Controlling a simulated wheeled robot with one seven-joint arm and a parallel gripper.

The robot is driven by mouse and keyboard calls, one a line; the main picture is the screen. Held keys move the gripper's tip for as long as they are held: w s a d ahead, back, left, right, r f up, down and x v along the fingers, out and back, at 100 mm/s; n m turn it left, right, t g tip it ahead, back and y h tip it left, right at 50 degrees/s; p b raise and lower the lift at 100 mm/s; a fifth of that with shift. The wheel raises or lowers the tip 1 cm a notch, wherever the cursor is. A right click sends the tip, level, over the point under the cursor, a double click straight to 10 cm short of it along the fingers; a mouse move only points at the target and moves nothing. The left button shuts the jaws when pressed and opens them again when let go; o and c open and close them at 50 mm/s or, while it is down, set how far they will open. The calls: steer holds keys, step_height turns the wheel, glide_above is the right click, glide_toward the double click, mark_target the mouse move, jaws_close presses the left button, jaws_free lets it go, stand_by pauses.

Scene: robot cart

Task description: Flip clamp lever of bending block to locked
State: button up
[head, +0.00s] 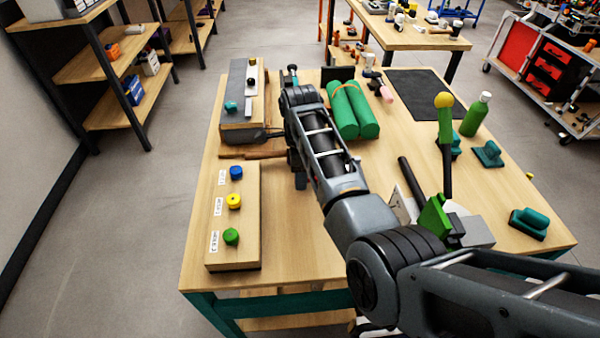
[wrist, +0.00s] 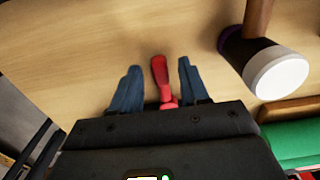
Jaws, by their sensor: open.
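My gripper (wrist: 158,66) is open in the wrist view, with its two blue-grey fingers apart. A red tapered handle (wrist: 160,72), which looks like a lever, lies between them; I cannot tell whether a finger touches it. In the head view my arm hides most of the gripper and the red handle. I cannot tell for sure which fixture is the bending block. A grey-and-wood block (head: 238,95) with small knobs stands at the back left of the table. A green fixture (head: 435,217) with an upright yellow-knobbed lever (head: 444,125) stands at the right.
A wooden board (head: 218,252) with blue, yellow and green knobs lies front left. Green rolls (head: 343,112) lie beyond my arm. A black-and-white mallet-like head (wrist: 272,70) is close right of the fingers. Bare tabletop (head: 300,245) is free at the front.

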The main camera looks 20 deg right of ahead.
steer(key=shift+f, duration=0.15)
steer(key=shift+c, duration=0.3)
jaws_close()
stand_by(0.3)
